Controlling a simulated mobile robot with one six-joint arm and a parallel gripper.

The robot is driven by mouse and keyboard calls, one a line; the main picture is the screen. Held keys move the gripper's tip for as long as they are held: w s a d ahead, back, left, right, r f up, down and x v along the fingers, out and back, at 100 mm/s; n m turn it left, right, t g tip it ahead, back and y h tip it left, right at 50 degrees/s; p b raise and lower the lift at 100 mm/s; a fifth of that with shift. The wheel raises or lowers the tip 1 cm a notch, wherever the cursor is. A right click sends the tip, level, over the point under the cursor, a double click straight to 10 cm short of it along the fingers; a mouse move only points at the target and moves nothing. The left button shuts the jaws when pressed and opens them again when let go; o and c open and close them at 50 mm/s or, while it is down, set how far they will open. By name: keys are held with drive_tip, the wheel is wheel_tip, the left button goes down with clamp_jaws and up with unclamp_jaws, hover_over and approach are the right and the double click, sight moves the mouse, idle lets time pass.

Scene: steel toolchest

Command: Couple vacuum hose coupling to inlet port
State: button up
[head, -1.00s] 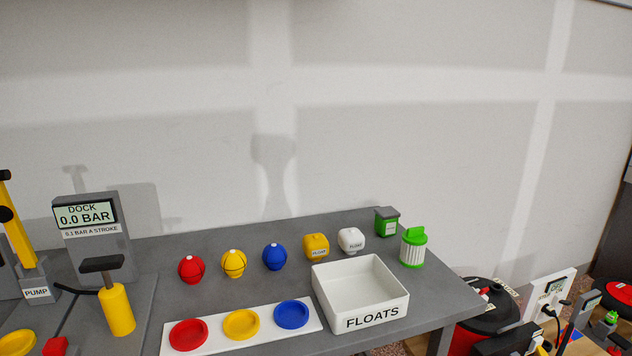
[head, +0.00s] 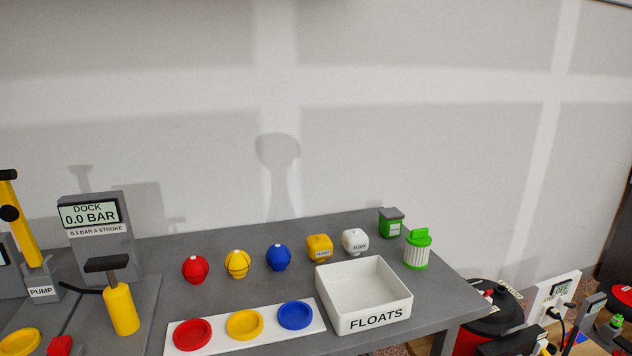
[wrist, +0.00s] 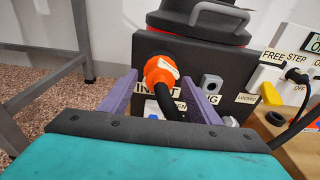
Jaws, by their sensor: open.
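In the wrist view, the orange hose coupling (wrist: 160,70) sits against the dark front of the vacuum's base block (wrist: 205,58), with the black hose (wrist: 163,100) running down from it. The inlet port is hidden behind the coupling, so I cannot tell how deeply it is seated. My gripper (wrist: 158,78) is open, its purple fingers on either side of the coupling and hose, with visible gaps. The red and black vacuum (head: 490,312) also shows at the lower right of the head view. My gripper is not in the head view.
A white panel (wrist: 290,75) with switch labels and a black plug stands right of the block. A grey table leg (wrist: 80,40) is at left. In the head view, a grey bench (head: 200,235) holds a white FLOATS tray (head: 365,310) and several coloured balls.

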drive_tip(key=f+v, duration=0.1)
drive_tip(key=v, duration=0.6)
drive_tip(key=shift+s+r, duration=0.25)
drive_tip(key=shift+s, duration=0.05)
idle(0.6)
idle(1.4)
